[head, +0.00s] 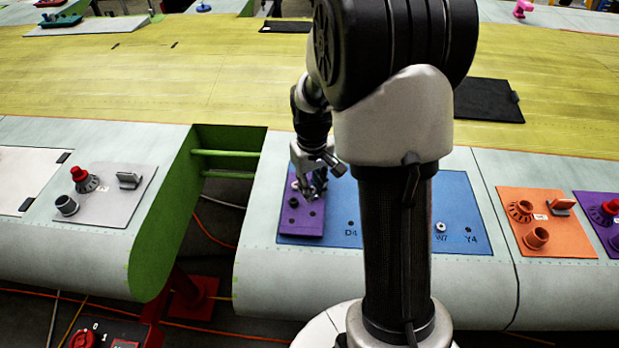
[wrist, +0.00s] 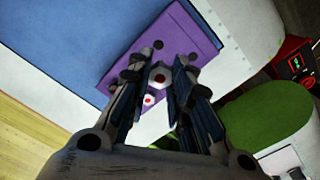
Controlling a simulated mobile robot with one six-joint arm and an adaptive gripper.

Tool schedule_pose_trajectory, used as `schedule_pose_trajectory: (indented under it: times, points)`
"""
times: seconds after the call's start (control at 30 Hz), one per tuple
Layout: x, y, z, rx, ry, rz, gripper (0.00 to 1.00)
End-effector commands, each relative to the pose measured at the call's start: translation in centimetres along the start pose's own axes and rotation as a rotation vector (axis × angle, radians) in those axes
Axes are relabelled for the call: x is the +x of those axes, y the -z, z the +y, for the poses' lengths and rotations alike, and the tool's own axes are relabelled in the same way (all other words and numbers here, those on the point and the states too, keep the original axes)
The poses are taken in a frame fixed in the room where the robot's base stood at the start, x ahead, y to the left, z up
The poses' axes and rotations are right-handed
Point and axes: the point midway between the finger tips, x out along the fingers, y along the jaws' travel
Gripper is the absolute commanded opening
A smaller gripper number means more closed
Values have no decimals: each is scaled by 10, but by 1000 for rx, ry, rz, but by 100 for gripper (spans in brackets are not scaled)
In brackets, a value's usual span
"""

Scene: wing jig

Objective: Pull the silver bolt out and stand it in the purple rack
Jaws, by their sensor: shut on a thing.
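The purple rack (head: 303,226) is a flat block with dark holes on the left end of the blue panel (head: 385,200); it also shows in the wrist view (wrist: 185,27). My gripper (head: 310,190) is over the rack's far part, pointing down.
Another pale bolt head (head: 440,226) sits in the blue panel near the W7 label. My arm hides the panel's middle. An orange plate (head: 560,240) with knobs lies to the right, a grey plate (head: 110,205) to the left. An open green-walled gap (head: 225,185) lies left of the rack.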

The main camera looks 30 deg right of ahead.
Motion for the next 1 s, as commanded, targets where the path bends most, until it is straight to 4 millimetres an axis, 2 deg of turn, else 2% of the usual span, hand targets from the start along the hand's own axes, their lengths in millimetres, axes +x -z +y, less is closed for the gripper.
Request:
schedule_pose_trajectory:
  times: [0.27,0.63,1.0]
  points:
    - [18,0,0,2,0,0,0]
    - [58,0,0,1,0,-1,0]
    - [63,0,0,0,0,1,0]
